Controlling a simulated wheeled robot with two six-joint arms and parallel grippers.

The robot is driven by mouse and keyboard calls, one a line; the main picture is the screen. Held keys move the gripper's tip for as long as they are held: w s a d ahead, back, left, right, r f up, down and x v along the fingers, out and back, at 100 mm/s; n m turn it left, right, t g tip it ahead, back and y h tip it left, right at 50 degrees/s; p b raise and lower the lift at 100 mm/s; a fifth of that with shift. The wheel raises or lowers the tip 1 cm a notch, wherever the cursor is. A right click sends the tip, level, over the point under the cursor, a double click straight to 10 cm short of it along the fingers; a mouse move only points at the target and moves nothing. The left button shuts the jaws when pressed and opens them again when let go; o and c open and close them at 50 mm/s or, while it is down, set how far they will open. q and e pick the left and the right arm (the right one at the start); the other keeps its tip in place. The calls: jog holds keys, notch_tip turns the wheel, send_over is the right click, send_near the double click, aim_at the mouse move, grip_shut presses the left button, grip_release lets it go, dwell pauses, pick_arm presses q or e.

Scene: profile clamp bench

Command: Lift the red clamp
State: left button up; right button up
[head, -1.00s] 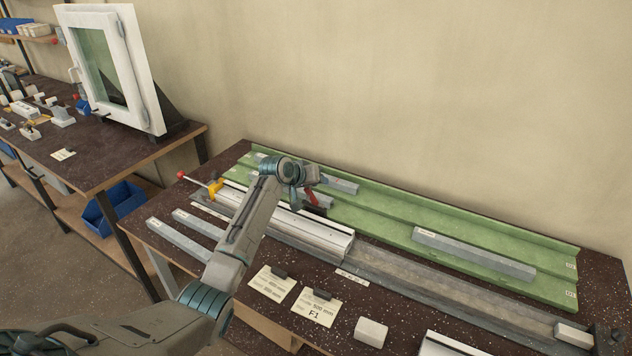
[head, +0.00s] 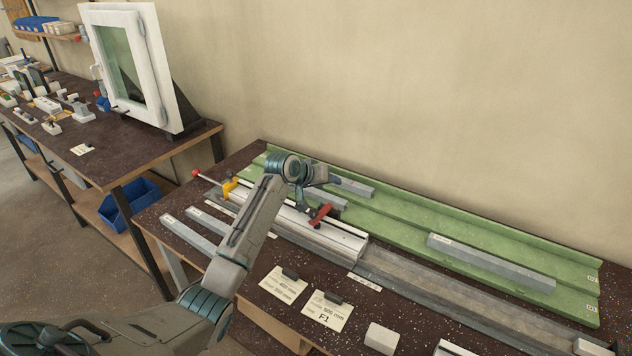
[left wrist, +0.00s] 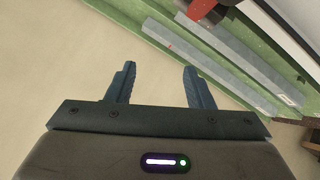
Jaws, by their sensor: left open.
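The red clamp (head: 321,216) sits on the pale aluminium profile (head: 330,238) on the bench, near the profile's right half. Part of the clamp is hidden by my left gripper in the head view. It also shows in the left wrist view, cut off at the top edge (left wrist: 203,10). My left gripper (head: 303,197) is just behind and above the clamp, apart from it as far as I can tell. Its two fingers (left wrist: 158,84) are spread and empty in the left wrist view. My right gripper is not in view.
A green channel (head: 420,222) runs along the back, with grey bars (head: 490,262) lying in it. A yellow clamp with a red handle (head: 229,187) is at the profile's left end. Label cards (head: 284,284) and a white block (head: 381,338) lie in front.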

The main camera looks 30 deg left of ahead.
pick_arm(q)
jog(key=b+v, duration=0.1)
jog(key=v, duration=0.5)
jog(key=shift+s+r, duration=0.2)
jog(key=shift+s, duration=0.15)
